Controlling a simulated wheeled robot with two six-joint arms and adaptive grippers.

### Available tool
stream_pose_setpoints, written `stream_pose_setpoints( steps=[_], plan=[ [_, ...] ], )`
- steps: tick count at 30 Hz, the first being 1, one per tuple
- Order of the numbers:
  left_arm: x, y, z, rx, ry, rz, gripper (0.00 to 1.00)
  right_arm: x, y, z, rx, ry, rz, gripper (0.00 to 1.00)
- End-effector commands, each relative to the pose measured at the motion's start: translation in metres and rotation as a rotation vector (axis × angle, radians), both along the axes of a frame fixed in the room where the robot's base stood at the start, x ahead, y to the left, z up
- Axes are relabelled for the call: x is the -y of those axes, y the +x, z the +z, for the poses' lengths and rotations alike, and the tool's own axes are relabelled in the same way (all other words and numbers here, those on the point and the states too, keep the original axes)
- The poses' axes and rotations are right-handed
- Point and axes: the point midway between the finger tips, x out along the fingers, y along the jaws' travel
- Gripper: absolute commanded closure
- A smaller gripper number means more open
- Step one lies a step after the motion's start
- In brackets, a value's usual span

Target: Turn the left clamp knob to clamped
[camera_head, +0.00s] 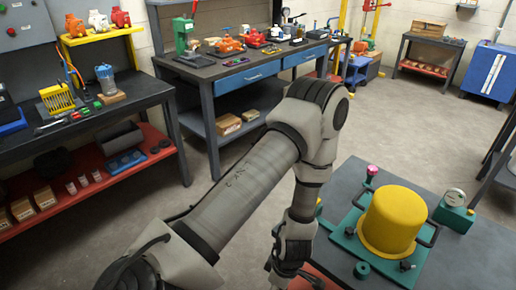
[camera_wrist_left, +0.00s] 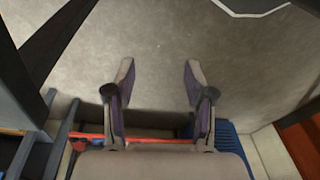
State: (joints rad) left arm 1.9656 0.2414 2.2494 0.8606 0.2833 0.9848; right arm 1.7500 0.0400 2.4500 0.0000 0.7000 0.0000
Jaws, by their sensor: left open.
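A yellow cylinder (camera_head: 392,220) stands on a green fixture plate (camera_head: 345,240) on the grey bench at the lower right of the head view. A pink-topped knob (camera_head: 372,170) stands at the fixture's far left corner, and a green knob (camera_head: 362,270) at its near side. I cannot tell which is the left clamp knob, nor how either is set. My left gripper (camera_head: 290,268) points down to the left of the fixture, apart from it and partly cut off by the lower edge. In the left wrist view its fingers (camera_wrist_left: 157,76) are open and empty above floor.
A green gauge block (camera_head: 454,212) stands right of the cylinder, and dark handles flank the cylinder. My left arm crosses the middle of the head view. Workbenches with tools (camera_head: 250,72) line the back and left. Concrete floor (camera_head: 400,115) is clear between them and the bench.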

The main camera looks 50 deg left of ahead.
Motion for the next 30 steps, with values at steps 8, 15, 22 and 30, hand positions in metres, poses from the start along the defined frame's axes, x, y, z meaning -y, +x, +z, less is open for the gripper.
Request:
stream_pose_setpoints(
  steps=[8, 15, 22, 30],
  plan=[
    [0.003, -0.024, -0.009, -0.056, 0.001, -0.195, 0.46, 0.0, 0.0, 0.003, 0.0, 0.0, 0.0, 0.62],
    [0.004, -0.025, -0.009, -0.057, 0.001, -0.204, 0.46, 0.0, 0.0, 0.003, 0.0, 0.0, 0.0, 0.62],
    [0.004, -0.025, -0.009, -0.057, 0.0, -0.21, 0.46, 0.0, 0.0, 0.003, 0.0, 0.0, 0.0, 0.62],
    [0.011, -0.048, -0.019, -0.102, -0.038, -0.721, 0.46, 0.0, 0.0, 0.003, 0.0, 0.0, 0.0, 0.62]
  ],
)
